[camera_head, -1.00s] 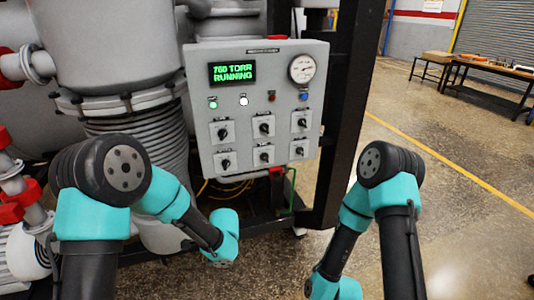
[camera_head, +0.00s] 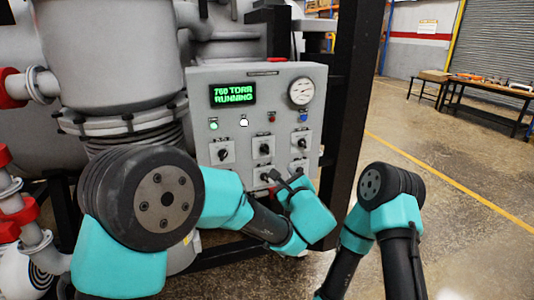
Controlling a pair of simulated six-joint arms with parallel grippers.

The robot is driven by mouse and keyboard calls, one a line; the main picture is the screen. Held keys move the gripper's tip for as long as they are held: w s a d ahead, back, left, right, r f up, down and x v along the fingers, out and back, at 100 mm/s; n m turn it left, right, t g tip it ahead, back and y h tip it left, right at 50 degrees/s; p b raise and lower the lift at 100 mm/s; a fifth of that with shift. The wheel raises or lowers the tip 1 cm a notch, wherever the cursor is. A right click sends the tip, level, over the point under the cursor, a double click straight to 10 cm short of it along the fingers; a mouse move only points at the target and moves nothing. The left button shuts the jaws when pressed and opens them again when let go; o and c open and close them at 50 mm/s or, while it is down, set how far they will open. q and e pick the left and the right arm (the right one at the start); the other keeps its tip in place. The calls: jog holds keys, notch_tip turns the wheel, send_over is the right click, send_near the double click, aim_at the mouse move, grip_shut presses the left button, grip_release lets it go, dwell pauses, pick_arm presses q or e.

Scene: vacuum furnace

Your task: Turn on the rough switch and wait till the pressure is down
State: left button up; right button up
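The grey control panel (camera_head: 205,125) faces me. Its display (camera_head: 232,94) reads 760 TORR RUNNING in green. Dark rotary switches sit in two rows; their labels are too small to read, so I cannot tell which is rough. The upper left (camera_head: 222,154), upper middle (camera_head: 264,150) and upper right switch (camera_head: 301,142) show clearly. My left gripper (camera_head: 284,180) is in front of the lower row, by the lower middle switch (camera_head: 264,173); contact and finger opening are unclear. My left arm hides the lower left switch. My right gripper is out of view.
A dial gauge (camera_head: 302,91) is at the panel's upper right. A black frame post (camera_head: 350,110) stands right of the panel. A workbench (camera_head: 490,95) is far right, with open floor between.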

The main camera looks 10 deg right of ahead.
aim_at(266, 151)
pick_arm(q)
jog(key=w, duration=0.5)
jog(key=w+a, duration=0.1)
jog(key=w, duration=0.5)
jog(key=w+a, duration=0.1)
jog(key=w, duration=0.5)
jog(key=shift+w+a, duration=0.15)
jog(key=shift+w, duration=0.05)
jog(key=shift+c, duration=0.4)
grip_shut()
